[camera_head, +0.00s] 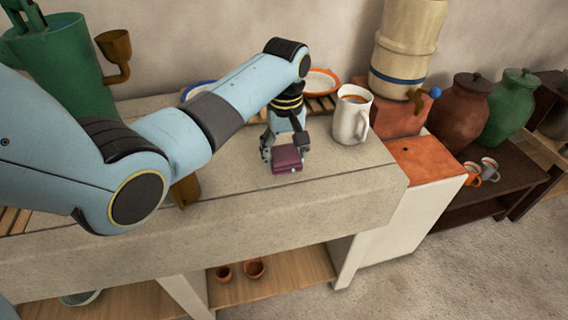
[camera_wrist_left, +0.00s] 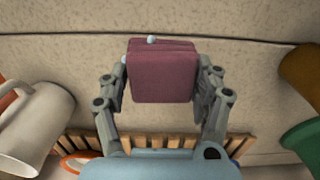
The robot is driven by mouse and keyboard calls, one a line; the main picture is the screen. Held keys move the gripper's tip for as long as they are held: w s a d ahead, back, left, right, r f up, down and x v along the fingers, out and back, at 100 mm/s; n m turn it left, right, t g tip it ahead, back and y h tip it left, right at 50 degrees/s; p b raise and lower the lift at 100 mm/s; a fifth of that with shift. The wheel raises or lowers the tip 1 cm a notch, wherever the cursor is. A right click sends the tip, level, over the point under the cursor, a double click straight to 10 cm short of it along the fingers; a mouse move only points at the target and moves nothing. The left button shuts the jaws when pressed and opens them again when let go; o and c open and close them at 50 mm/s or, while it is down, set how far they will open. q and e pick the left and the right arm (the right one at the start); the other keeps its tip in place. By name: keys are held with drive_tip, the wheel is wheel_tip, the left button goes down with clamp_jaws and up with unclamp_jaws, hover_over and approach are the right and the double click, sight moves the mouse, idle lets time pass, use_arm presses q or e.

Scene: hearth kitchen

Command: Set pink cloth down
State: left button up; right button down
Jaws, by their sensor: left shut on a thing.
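The pink cloth (camera_head: 288,159) is a folded, dark pink block at the middle of the stone counter (camera_head: 240,205). My left gripper (camera_head: 286,150) reaches down from above and is shut on it. In the left wrist view the cloth (camera_wrist_left: 162,75) sits between the two fingers of the left gripper (camera_wrist_left: 162,88), with a small pale spot on its top edge. The cloth is at or just above the counter top; I cannot tell whether it touches. My right gripper is in neither view.
A white pitcher (camera_head: 352,115) stands close to the right of the cloth. Plates, one orange-rimmed (camera_head: 321,82), stand in a wooden rack behind. A green vessel (camera_head: 62,70) is at the back left. The counter's front strip is clear.

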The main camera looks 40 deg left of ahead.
sight(284, 149)
use_arm(q)
drive_tip(key=shift+w+a+f, duration=0.25)
drive_tip(key=shift+a+f, duration=0.2)
drive_tip(key=shift+f, duration=0.05)
wheel_tip(284, 149, down, 3)
drive_tip(key=shift+f, duration=0.35)
drive_tip(key=o, duration=1.1)
drive_tip(key=shift+f, duration=0.1)
drive_tip(key=shift+c, duration=0.2)
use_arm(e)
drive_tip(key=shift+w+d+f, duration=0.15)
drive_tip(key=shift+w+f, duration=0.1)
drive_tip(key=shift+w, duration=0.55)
use_arm(q)
wheel_tip(284, 149, up, 11)
drive_tip(key=shift+r+p, duration=0.1)
drive_tip(key=shift+p, duration=0.25)
drive_tip(key=shift+r, duration=0.6)
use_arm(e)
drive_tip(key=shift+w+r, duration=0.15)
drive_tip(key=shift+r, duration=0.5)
